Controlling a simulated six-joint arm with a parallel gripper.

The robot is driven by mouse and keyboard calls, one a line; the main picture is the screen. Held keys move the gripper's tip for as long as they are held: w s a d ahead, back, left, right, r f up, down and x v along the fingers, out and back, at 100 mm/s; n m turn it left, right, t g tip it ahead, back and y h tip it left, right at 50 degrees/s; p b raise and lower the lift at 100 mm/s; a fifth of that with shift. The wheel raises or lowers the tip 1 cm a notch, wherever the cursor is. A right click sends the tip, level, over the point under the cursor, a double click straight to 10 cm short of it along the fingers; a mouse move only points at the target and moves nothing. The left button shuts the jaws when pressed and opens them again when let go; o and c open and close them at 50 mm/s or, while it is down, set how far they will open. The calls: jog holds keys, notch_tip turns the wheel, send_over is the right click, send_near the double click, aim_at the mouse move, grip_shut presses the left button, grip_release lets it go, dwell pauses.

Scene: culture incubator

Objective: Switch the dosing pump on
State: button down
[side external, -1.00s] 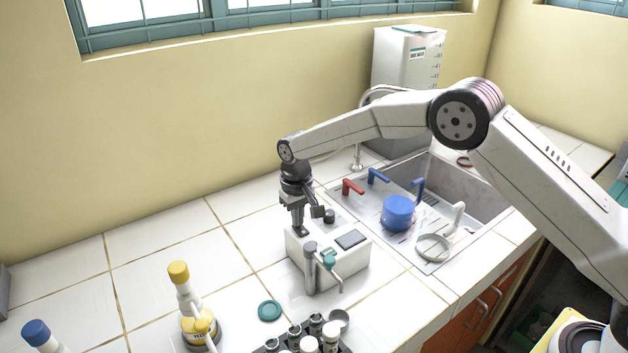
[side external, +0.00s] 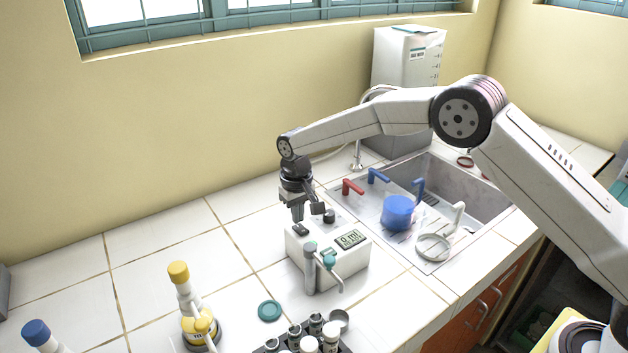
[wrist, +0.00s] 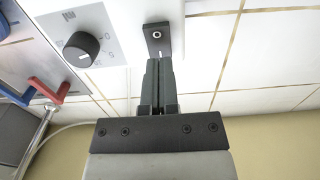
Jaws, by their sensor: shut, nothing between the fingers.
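The dosing pump (side external: 329,263) is a white box on the tiled counter, with a black knob (side external: 329,216) on top and a small display (side external: 350,239) that is lit with digits. A dark rocker switch (side external: 300,229) sits on its top at the left. In the wrist view the switch (wrist: 157,36) shows a white ring mark, and the knob (wrist: 81,49) is beside it. My gripper (side external: 298,217) is shut and empty, just above the switch. In the wrist view its fingertips (wrist: 158,64) are close to the switch's edge; I cannot tell whether they touch.
A metal tube and teal-capped spout (side external: 329,262) stand at the pump's front. A teal lid (side external: 270,311), a yellow-capped bottle (side external: 187,305) and a rack of vials (side external: 300,340) are nearer the camera. The sink (side external: 455,180) with a blue container (side external: 398,212) lies right.

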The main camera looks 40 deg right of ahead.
aim_at(305, 227)
jog(key=shift+r, duration=2.8)
jog(key=shift+s+d+r, duration=0.25)
jog(key=shift+s+d, duration=0.25)
jog(key=shift+d, duration=0.05)
jog(key=s+d+t, duration=0.1)
jog(key=s+d, duration=0.3)
jog(key=s, duration=0.5)
jog(key=s+d, duration=0.4)
jog(key=s, duration=0.5)
jog(key=s+d+t, duration=0.1)
jog(key=s+d, duration=0.2)
jog(key=s, duration=0.6)
jog(key=shift+s+d+f+t, duration=0.3)
jog(key=shift+s+d+f, duration=0.1)
jog(key=shift+f, duration=0.05)
